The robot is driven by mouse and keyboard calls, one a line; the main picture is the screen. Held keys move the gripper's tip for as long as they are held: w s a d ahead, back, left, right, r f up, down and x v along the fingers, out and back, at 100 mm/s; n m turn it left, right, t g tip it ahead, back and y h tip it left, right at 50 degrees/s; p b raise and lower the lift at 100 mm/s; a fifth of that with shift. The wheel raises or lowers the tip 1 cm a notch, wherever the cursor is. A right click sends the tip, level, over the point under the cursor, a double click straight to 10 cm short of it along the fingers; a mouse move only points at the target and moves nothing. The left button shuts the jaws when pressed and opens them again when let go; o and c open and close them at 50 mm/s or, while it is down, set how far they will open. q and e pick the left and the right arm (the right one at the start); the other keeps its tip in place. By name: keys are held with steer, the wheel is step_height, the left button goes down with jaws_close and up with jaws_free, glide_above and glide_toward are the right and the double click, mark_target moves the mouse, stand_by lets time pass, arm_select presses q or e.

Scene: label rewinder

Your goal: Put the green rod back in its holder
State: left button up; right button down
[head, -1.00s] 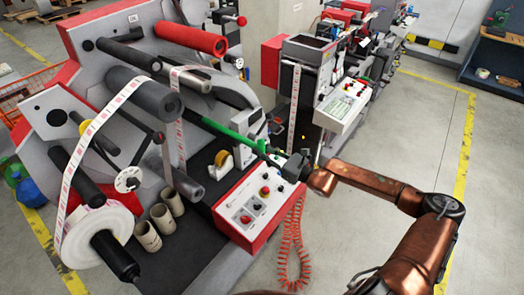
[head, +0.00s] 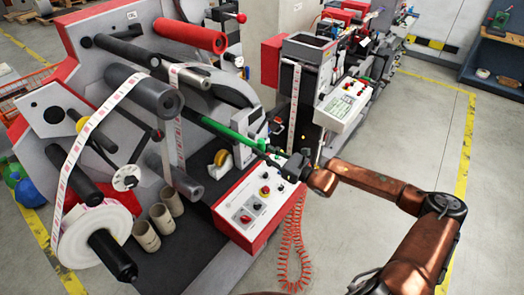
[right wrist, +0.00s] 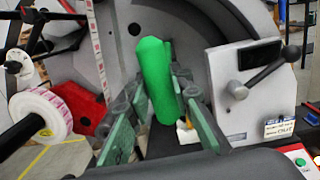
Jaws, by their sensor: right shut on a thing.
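The green rod (head: 228,134) shows in the head view, slanting from the label machine's back frame down to my right gripper. My right gripper (head: 284,159) is shut on its near end, above the red-edged control box. In the right wrist view the rod (right wrist: 156,75) points away between the two greenish fingers of the right gripper (right wrist: 160,125). The rod's far end is near the machine's grey frame; I cannot tell whether it touches or sits in a holder. The holder is not clearly visible. My left gripper is not in view.
The control box (head: 262,204) with buttons stands below the gripper, a red coiled hose (head: 293,250) hanging beside it. A tape roll (head: 223,160), grey rollers (head: 145,92) and a red roller (head: 190,35) are close by. The floor at right is clear.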

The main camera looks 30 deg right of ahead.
steer(key=c, duration=1.7)
jaws_free()
steer(key=shift+o, duration=0.2)
steer(key=v, duration=1.2)
